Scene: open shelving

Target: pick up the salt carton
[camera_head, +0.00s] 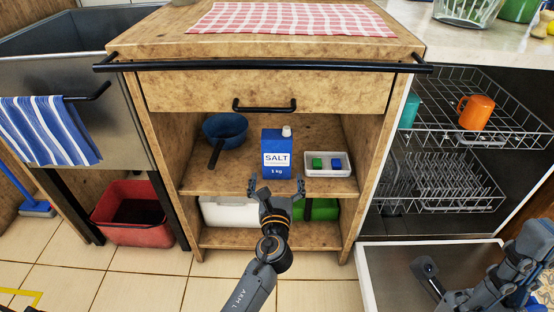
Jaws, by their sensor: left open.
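The blue salt carton (277,147) with a white label and a pale cap stands upright on the upper open shelf (229,181) of the wooden cabinet. My left gripper (277,187) is open, its two fingers spread just in front of and below the carton. The picture does not show clearly whether the fingers touch it. The carton's lower edge is close behind the fingers. My right arm (500,275) shows at the lower right; its fingertips cannot be made out.
A blue saucepan (225,129) stands left of the carton, its handle pointing toward the front. A white tray (328,171) with green and blue blocks sits close on the right. A drawer handle (264,106) and black rail (262,66) are above. The open dishwasher (470,130) is at right.

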